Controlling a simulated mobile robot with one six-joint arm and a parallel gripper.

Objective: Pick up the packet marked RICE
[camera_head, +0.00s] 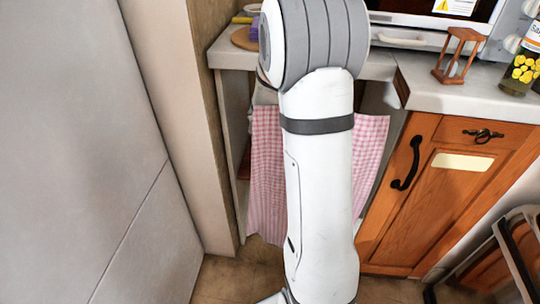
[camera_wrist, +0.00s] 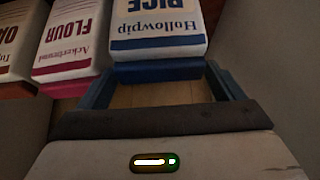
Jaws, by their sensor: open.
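In the wrist view, the RICE packet (camera_wrist: 157,28) is white with blue lettering, "Hollowpip" and "RICE", upside down in the picture, and a blue band at its near end. My gripper (camera_wrist: 158,74) is open, with one blue finger on each side. The packet's near end is at the fingertips; I cannot tell whether it is between them or just beyond. The packet's far end is cut off by the top of the picture. In the head view my arm fills the middle, and neither the packet nor my gripper shows.
A FLOUR packet (camera_wrist: 72,38) stands close left of the rice, with another packet (camera_wrist: 15,45) beyond it. A dark wall is close on the right. The head view shows a counter (camera_head: 465,98), a wooden cabinet (camera_head: 430,200), a pink checked cloth (camera_head: 268,165) and a bottle (camera_head: 522,68).

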